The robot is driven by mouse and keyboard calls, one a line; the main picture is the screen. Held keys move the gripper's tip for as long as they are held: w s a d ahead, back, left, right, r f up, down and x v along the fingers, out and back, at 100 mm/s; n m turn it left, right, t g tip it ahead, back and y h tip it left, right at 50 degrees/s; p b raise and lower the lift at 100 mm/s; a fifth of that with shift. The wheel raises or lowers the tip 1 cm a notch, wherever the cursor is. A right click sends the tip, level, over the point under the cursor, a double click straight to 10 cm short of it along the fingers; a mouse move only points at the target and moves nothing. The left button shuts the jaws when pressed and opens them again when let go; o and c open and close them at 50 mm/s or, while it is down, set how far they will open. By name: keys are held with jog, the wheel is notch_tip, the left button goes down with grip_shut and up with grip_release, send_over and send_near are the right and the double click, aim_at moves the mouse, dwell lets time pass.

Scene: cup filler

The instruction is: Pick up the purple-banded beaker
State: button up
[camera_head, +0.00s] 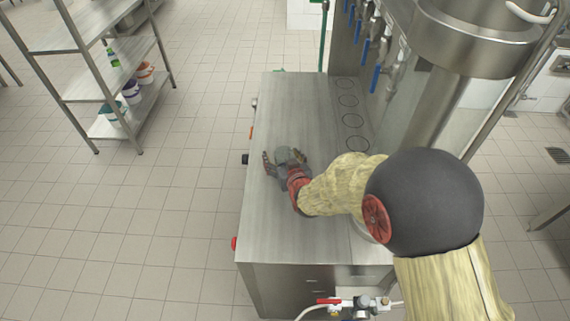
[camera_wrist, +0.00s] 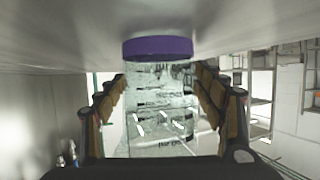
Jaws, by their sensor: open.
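The purple-banded beaker (camera_wrist: 160,100) is clear and shows large in the middle of the wrist view. Its purple band (camera_wrist: 158,47) is at the picture's top end of it, against the pale metal surface. My gripper (camera_wrist: 160,82) is open, with one finger on the left and one on the right of the beaker. A gap shows on the left; on the right I cannot tell whether the finger touches. In the head view my gripper (camera_head: 283,158) is low over the steel worktop (camera_head: 290,235), and I cannot make out the beaker there.
Blue-handled taps (camera_head: 375,78) and a large steel vessel (camera_head: 480,40) stand along the right side. Several dark rings (camera_head: 350,119) mark the worktop beneath the taps. A shelf rack (camera_head: 110,60) with small buckets stands at the far left. The worktop's front part is clear.

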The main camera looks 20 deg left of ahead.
jog(key=shift+w+a+f, duration=0.1)
jog(key=shift+w, duration=0.05)
jog(key=shift+c, duration=0.9)
jog(key=c, duration=1.1)
